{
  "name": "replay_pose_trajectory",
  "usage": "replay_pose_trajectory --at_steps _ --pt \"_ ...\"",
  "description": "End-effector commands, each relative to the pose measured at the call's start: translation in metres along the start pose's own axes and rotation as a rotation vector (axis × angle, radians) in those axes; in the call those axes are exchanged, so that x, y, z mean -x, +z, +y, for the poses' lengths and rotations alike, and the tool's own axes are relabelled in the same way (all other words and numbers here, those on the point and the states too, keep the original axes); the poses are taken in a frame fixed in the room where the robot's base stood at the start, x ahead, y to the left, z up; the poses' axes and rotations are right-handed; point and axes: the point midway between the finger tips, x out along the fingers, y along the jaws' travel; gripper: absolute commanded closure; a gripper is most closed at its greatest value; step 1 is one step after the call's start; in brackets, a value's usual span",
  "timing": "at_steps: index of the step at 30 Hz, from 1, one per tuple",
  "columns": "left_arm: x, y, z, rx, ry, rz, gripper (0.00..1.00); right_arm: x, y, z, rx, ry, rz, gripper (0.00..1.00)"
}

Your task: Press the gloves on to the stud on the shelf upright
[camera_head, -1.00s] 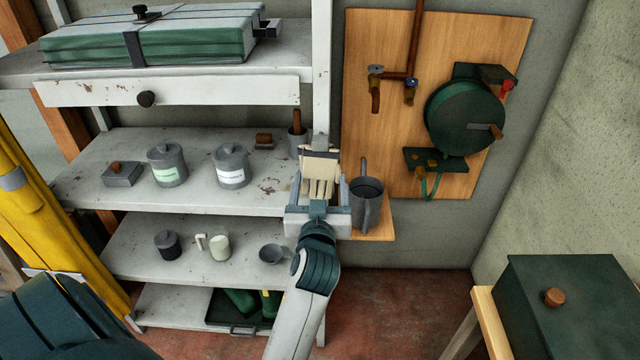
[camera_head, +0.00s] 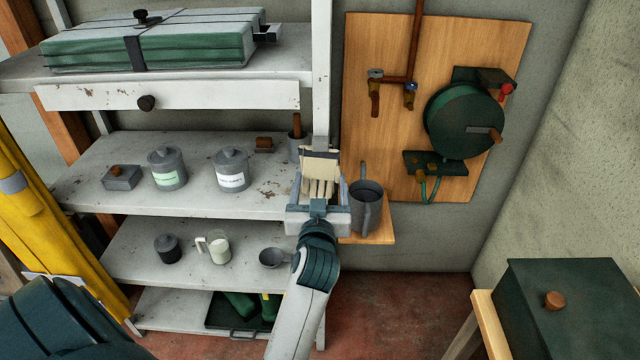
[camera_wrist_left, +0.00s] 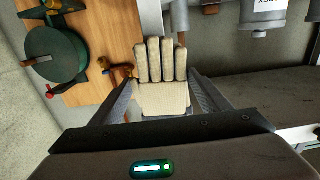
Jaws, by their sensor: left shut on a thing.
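My left gripper (camera_head: 319,192) is shut on the cream gloves (camera_head: 320,168), in front of the white shelf upright (camera_head: 321,70). A grey piece shows on the upright just above the gloves in the head view. I cannot tell whether it is the stud, or whether the gloves touch the upright. My right gripper is not in view.
A grey watering can (camera_head: 365,203) stands on a small wooden ledge (camera_head: 382,232) close right of my left gripper. Canisters (camera_head: 231,170) stand on the middle shelf to the left. A wooden board (camera_head: 355,100) carries taps and a green hose reel (camera_head: 465,120). A dark green box (camera_head: 575,310) is at lower right.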

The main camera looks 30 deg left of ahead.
Motion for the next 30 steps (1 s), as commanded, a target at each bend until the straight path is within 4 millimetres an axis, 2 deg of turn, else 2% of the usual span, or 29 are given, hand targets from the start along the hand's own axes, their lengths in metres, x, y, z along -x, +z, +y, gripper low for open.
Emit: replay_pose_trajectory --at_steps 23,24,25,26,30 --pt "-0.014 0.000 0.000 -0.002 -0.001 0.000 0.57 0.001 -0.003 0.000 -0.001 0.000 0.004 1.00" --pt "-0.014 0.000 0.000 -0.002 -0.001 0.000 0.21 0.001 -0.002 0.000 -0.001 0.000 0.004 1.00" --pt "-0.014 0.000 0.000 -0.002 -0.001 0.000 0.14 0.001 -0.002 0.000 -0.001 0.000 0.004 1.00" --pt "-0.014 0.000 0.000 -0.002 -0.001 0.000 0.08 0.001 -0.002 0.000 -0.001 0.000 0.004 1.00" --pt "-0.013 0.000 0.000 -0.001 -0.001 0.000 0.08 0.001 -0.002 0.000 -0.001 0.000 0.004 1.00"
